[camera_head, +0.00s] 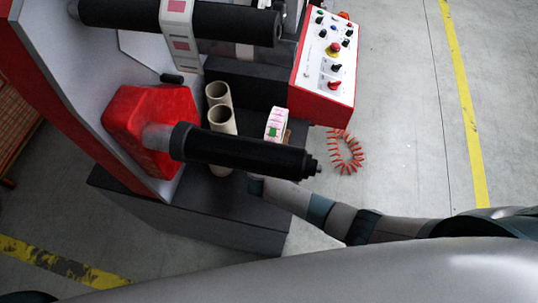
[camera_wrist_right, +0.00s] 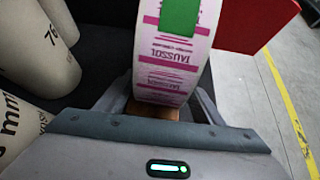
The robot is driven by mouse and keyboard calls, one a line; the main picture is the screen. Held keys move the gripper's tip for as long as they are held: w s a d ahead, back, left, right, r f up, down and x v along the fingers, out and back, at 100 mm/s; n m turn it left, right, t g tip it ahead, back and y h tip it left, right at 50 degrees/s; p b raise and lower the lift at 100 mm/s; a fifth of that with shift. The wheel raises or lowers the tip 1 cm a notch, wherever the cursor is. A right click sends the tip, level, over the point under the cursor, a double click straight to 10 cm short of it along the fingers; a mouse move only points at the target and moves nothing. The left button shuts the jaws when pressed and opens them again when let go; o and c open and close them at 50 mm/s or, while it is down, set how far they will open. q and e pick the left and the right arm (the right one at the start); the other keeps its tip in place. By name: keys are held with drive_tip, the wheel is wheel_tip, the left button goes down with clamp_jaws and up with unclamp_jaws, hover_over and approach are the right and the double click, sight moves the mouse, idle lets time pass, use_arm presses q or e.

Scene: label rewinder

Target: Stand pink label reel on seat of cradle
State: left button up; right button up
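The pink label reel (camera_head: 275,123), white with pink print and a green patch, stands on edge above the dark deck, right of the cardboard cores. In the right wrist view the reel (camera_wrist_right: 172,60) rises directly in front of my right gripper (camera_wrist_right: 160,105), with a finger at each side. I cannot tell whether the fingers press on it. A small tan piece (camera_wrist_right: 152,110), perhaps part of the cradle, shows below the reel; it also shows beside the reel in the head view (camera_head: 288,136). The black roller hides my right fingertips in the head view. My left gripper is out of view.
A black roller (camera_head: 245,155) juts across in front of the deck. Two cardboard cores (camera_head: 222,118) stand left of the reel. Grey floor lies open beyond.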

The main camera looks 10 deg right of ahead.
drive_tip(key=b+v, duration=0.2)
drive_tip(key=v, duration=1.5)
drive_tip(key=shift+s+a, duration=0.1)
